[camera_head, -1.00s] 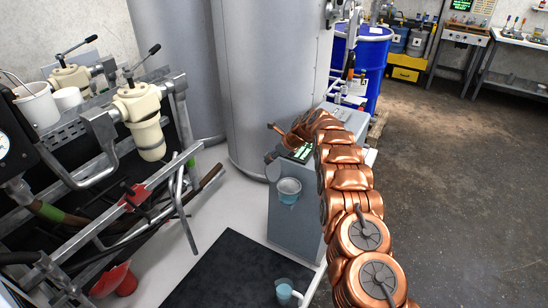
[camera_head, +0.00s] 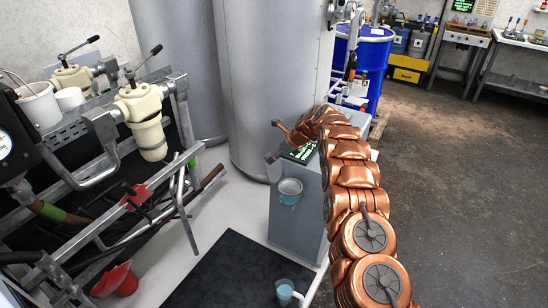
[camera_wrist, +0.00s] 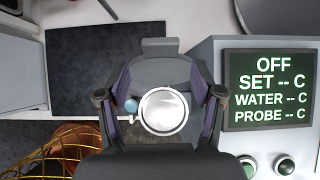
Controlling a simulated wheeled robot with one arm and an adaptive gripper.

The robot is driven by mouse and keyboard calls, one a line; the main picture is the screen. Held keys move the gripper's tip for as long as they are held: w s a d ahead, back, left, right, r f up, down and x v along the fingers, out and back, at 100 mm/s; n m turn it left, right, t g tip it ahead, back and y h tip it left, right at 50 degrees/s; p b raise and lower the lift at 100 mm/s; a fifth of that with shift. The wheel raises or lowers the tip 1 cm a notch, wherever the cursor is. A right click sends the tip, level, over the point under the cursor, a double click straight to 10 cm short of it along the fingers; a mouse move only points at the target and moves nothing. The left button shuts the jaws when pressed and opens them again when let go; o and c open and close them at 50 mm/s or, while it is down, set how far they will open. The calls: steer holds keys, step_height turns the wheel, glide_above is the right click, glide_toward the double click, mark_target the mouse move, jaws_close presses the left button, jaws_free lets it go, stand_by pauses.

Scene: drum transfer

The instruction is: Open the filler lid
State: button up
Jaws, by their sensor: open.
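A small round vessel (camera_head: 289,190) with a pale top and bluish side shows at the left front of the grey cabinet (camera_head: 297,220) in the head view. A grey disc-like part (camera_head: 274,171) is just up and left of it; I cannot tell whether this is the filler lid or part of my gripper. In the wrist view, my gripper (camera_wrist: 163,98) is open, its dark fingers with purple pads spread on both sides. A round pale disc with a grey rim (camera_wrist: 164,111) appears between them. I cannot tell its depth or any contact.
The cabinet's display (camera_wrist: 268,88) reads OFF, with buttons below, right of my gripper. Tall grey tanks (camera_head: 270,90) stand behind; a pipe rack (camera_head: 150,200) is left. Floor at right is open.

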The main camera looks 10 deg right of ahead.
steer(key=v, duration=1)
steer(key=shift+s+a, duration=0.1)
